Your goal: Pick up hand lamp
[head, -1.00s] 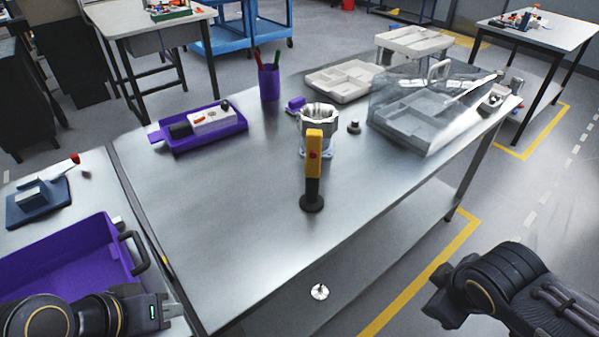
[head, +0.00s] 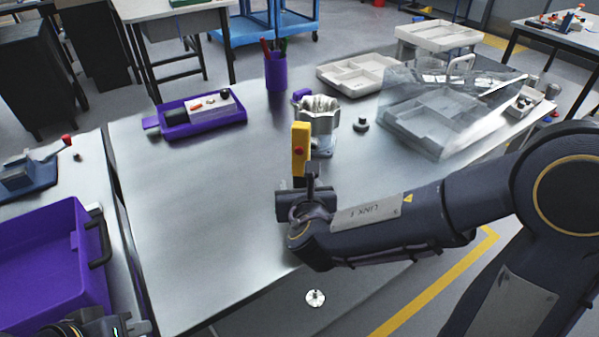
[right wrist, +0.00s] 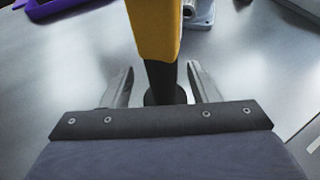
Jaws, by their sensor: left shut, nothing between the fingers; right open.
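The hand lamp (head: 300,148), with a yellow upper body, a red button and a black lower part, stands upright on the metal table. My right gripper (head: 298,188) is low at the lamp and hides its lower part in the head view. In the right wrist view, the lamp (right wrist: 155,28) rises between the two fingers of the open right gripper (right wrist: 162,85), one on each side of its black handle, with gaps showing. My left gripper (head: 125,327) is shut and empty at the bottom left edge, mostly out of frame.
A metal housing (head: 320,118) stands just behind the lamp, with a small dark knob (head: 361,124) to its right. A clear cover (head: 440,115) is further right. A purple tray (head: 195,120) and a pen cup (head: 276,72) stand behind left. The table's left part is clear.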

